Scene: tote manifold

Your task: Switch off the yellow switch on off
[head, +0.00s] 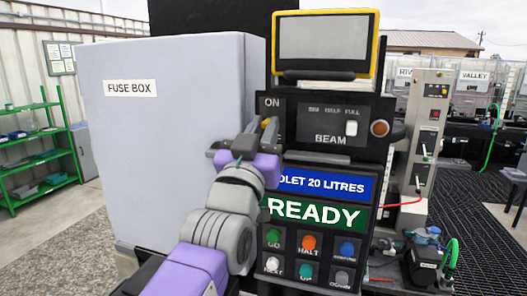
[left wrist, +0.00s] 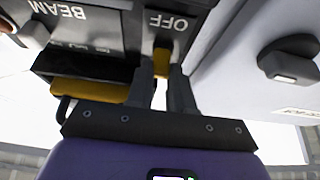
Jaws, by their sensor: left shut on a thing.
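The yellow switch (head: 266,122) is on the black control panel, below the ON label (head: 271,102), in the head view. The left wrist view, which is upside down, shows the yellow switch (left wrist: 162,62) beside the OFF label (left wrist: 168,21). My left gripper (head: 256,132) is at the panel with its dark fingers on either side of the switch, shut on it. The gripper and wrist hide the panel below the switch in the head view. I cannot tell exactly which way the lever is tilted. My right gripper is out of view.
A READY display (head: 318,213) and several coloured buttons are below. The large grey fuse box (head: 165,150) stands close on the left. A yellow-framed screen (head: 325,40) is above.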

